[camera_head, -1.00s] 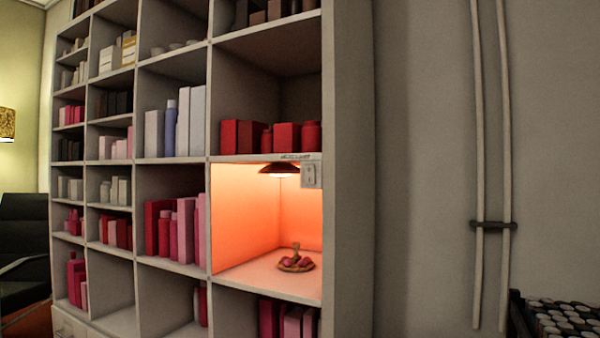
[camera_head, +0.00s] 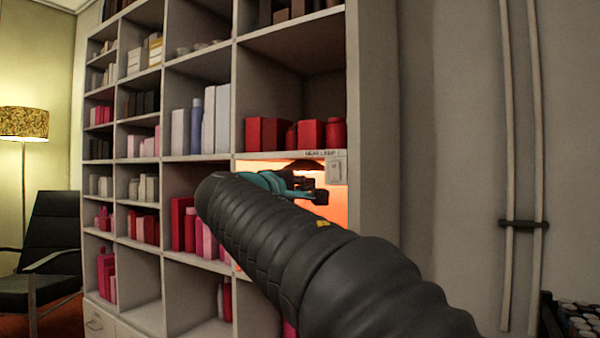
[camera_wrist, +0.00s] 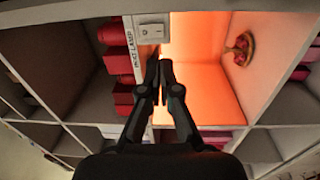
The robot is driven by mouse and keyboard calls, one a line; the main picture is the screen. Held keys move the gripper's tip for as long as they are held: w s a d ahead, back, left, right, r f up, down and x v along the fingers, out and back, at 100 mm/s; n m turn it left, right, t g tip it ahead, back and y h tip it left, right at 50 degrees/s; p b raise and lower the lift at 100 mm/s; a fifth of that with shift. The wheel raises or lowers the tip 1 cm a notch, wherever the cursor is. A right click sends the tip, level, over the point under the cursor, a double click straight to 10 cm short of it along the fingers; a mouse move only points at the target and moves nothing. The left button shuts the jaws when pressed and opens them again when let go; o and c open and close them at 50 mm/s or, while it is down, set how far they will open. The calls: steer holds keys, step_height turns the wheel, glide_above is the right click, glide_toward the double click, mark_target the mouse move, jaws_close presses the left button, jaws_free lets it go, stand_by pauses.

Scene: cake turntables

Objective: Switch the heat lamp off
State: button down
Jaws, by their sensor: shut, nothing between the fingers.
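The heat lamp (camera_head: 307,165) hangs under the top of a glowing orange cubby, and my arm hides most of it in the head view. In the wrist view the switch (camera_wrist: 151,31) shows a rocker on a light plate, next to a label reading "HEAT LAMP". My gripper (camera_wrist: 159,62) is shut and empty, its tips a little below the switch in the wrist picture. The gripper (camera_head: 318,190) shows in front of the cubby in the head view. I cannot tell whether it touches anything.
A plate of reddish items (camera_wrist: 241,47) lies in the lit cubby. Red boxes and canisters (camera_head: 285,133) stand on the shelf above. Pipes (camera_head: 508,160) run up the wall at right. A black chair (camera_head: 45,255) and a floor lamp (camera_head: 24,123) stand at left.

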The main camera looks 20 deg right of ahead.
mark_target(335, 165)
steer(key=shift+w+a+r+h, duration=0.15)
steer(key=shift+w+r+h, duration=0.05)
steer(key=shift+r, duration=0.3)
steer(key=shift+w+a+r+h, duration=0.15)
steer(key=shift+r+h, duration=0.05)
steer(key=shift+r, duration=0.25)
steer(key=p+x, duration=0.3)
steer(key=x, duration=1.1)
steer(key=shift+r, duration=0.1)
steer(key=shift+w+d+r, duration=0.1)
steer(key=shift+w+d, duration=0.05)
steer(key=shift+d, duration=0.05)
steer(key=shift+a, duration=0.1)
